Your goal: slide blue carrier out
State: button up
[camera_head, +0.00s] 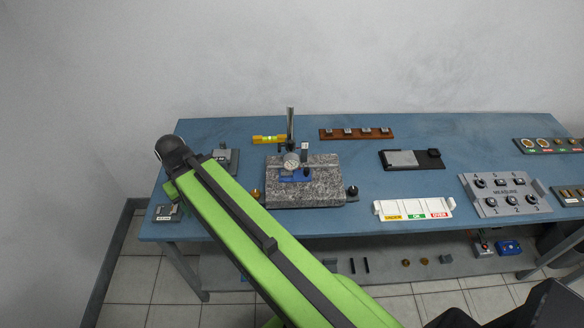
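The blue carrier (295,178) sits on the speckled granite block (305,198), under a dial gauge (291,161) on an upright post (290,125). The gauge hides part of the carrier. Whether the gauge tip touches anything is too small to tell. My green arm reaches from the bottom right up to the left, with its black joint (172,150) over the table's left end. My gripper cannot be made out; it is hidden or out of view, so I cannot tell its place relative to the carrier.
The blue table (460,140) carries a yellow level (268,139), a wooden rack (356,133), a dark tray (428,165), a white sorting tray (414,208) and a grey MEASURE panel (505,195). Small parts lie on the lower shelf.

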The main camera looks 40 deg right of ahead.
aim_at(301, 175)
jog(key=u, duration=1)
jog(key=k, duration=0.75)
jog(key=z, duration=0.4)
